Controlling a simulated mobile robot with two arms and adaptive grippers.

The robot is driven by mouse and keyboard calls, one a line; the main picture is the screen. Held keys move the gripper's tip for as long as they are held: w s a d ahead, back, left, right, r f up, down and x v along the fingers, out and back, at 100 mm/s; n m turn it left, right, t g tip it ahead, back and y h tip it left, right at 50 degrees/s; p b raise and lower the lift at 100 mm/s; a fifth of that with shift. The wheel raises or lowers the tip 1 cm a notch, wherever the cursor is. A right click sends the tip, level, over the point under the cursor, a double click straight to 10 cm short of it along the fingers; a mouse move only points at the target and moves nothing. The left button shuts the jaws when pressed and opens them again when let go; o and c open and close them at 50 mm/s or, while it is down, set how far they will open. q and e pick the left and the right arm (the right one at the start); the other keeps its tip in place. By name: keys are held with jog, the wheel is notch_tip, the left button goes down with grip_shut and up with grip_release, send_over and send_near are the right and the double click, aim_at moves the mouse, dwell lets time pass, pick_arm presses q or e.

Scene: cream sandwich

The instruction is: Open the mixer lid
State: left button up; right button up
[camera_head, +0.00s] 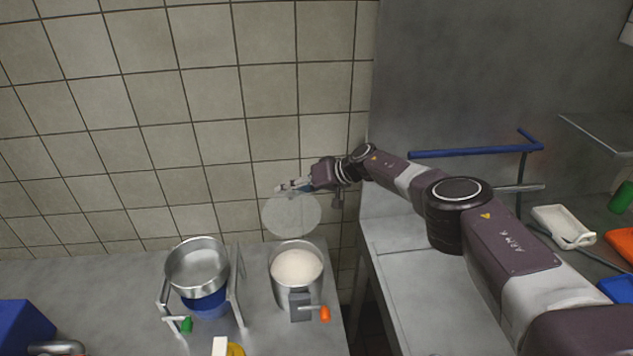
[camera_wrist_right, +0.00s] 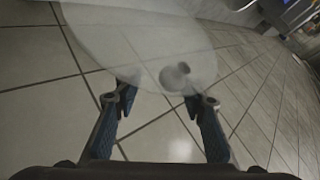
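The mixer (camera_head: 283,292) is a steel pot with pale cream-coloured contents, a grey block and an orange-tipped lever at its front. Its round translucent lid (camera_head: 291,216) stands raised above the pot's back edge, so the mouth is uncovered. My right gripper (camera_head: 292,186) is at the lid's upper edge. In the right wrist view the two fingers of my right gripper (camera_wrist_right: 160,93) are apart. The lid (camera_wrist_right: 130,40) lies just beyond the fingertips, with its dark round knob (camera_wrist_right: 175,77) nearer the right fingertip and not gripped. My left gripper is not in view.
A steel bowl on a stand (camera_head: 197,265) is left of the mixer, with a green-tipped handle. A blue box (camera_head: 22,325) is at bottom left. A tiled wall (camera_head: 200,120) is behind. A blue rail (camera_head: 475,152) and a white tray (camera_head: 563,225) are at right.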

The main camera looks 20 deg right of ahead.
jog(key=v, duration=1.1)
jog(key=shift+s+d, duration=0.15)
jog(key=shift+s, duration=0.05)
jog(key=shift+c, duration=0.4)
